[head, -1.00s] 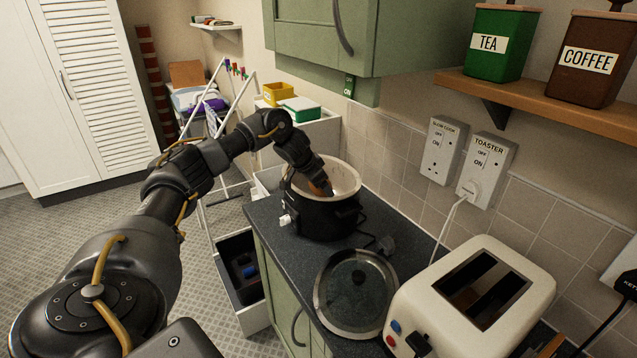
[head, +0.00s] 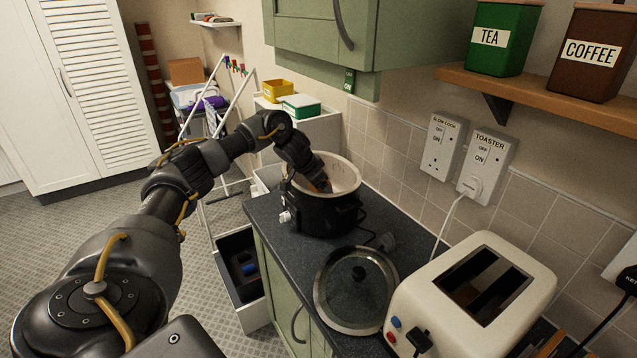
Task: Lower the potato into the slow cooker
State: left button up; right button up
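The slow cooker (head: 318,217) stands on the dark worktop, a black pot with a cream inner bowl, its top open. My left arm reaches over its left rim, and my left gripper (head: 322,184) points down inside the bowl. A small brown patch, apparently the potato (head: 324,188), shows at the fingertips, low in the opening. The fingers and most of the potato are hidden by the gripper and the near rim, so I cannot tell whether they are closed on it. My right gripper is out of view.
A round glass lid (head: 356,289) lies on the worktop (head: 283,251) in front of the cooker. A cream toaster (head: 470,300) stands at the right. A green wall cupboard (head: 400,35) hangs above. An open drawer (head: 243,272) is at the left.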

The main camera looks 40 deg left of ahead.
pick_arm(q)
jog(key=shift+f+b, duration=0.5)
jog(key=shift+f, duration=0.65)
dwell(0.4)
jog(key=o, duration=1)
jog(key=shift+c, duration=0.2)
jog(key=shift+r, duration=0.15)
